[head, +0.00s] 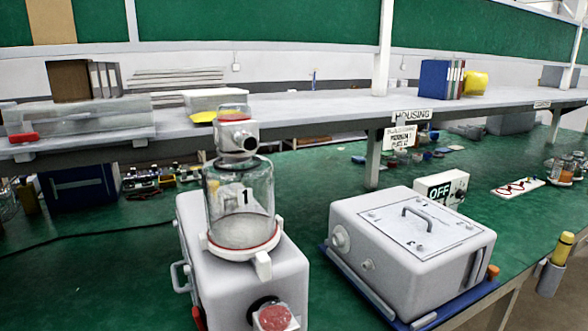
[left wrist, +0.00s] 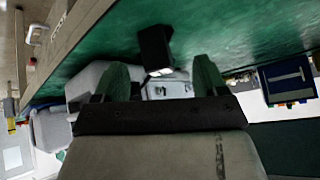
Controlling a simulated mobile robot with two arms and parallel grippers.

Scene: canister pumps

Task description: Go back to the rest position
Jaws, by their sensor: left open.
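My left gripper (left wrist: 162,76) shows in the left wrist view with its two green fingers apart and nothing between them. It is not in the head view. My right gripper is in neither view. In the head view a glass canister marked 1 (head: 240,200) stands upright on a grey pump housing (head: 250,275) at the centre left. A second grey housing (head: 410,235) with a closed handled lid sits to its right on a blue base. Pale grey box shapes (left wrist: 168,86) show beyond the fingers in the wrist view, tilted and partly hidden.
A green bench top (head: 110,255) carries the housings, with bare room at the left. An OFF sign box (head: 443,188) stands behind the right housing. A raised grey shelf (head: 330,103) runs along the back. A dark block (left wrist: 154,48) shows in the wrist view.

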